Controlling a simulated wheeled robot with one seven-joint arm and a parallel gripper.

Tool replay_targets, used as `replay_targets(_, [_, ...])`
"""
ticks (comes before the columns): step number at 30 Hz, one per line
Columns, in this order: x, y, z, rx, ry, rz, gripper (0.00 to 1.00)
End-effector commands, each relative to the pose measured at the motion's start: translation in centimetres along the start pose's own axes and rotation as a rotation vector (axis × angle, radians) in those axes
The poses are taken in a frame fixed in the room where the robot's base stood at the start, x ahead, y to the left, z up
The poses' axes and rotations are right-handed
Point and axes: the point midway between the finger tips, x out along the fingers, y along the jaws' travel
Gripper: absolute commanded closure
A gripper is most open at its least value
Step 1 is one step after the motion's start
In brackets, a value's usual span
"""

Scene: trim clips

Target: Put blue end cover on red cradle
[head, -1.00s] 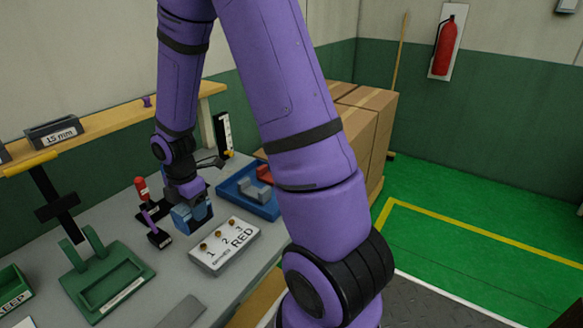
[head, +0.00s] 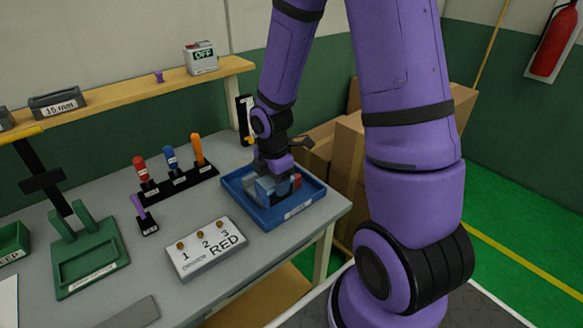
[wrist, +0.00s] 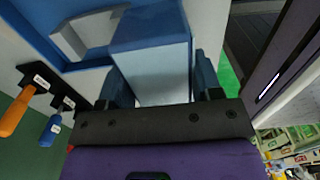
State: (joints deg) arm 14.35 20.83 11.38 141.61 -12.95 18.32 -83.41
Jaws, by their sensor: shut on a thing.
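The blue end cover (head: 265,187) is held in my gripper (head: 272,180), inside or just above the blue tray (head: 270,222). In the wrist view the cover (wrist: 152,50) is a blue block with a pale blue face, between the two fingers of my gripper (wrist: 160,88). The red cradle (head: 297,181) shows only as a small red part at the right of the cover, mostly hidden behind the gripper and cover. It is not visible in the wrist view. I cannot tell whether the cover touches it. A grey cradle (wrist: 72,38) lies in the tray beside the cover.
A green fixture (head: 90,262) stands further left. Cardboard boxes (head: 345,160) are behind the tray's right side.

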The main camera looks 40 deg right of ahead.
Motion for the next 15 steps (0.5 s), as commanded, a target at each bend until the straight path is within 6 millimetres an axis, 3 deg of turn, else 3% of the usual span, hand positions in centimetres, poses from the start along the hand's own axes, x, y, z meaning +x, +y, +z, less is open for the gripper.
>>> replay_targets(15, [1.2,7.6,8.9,0.005,0.000,0.000,0.72])
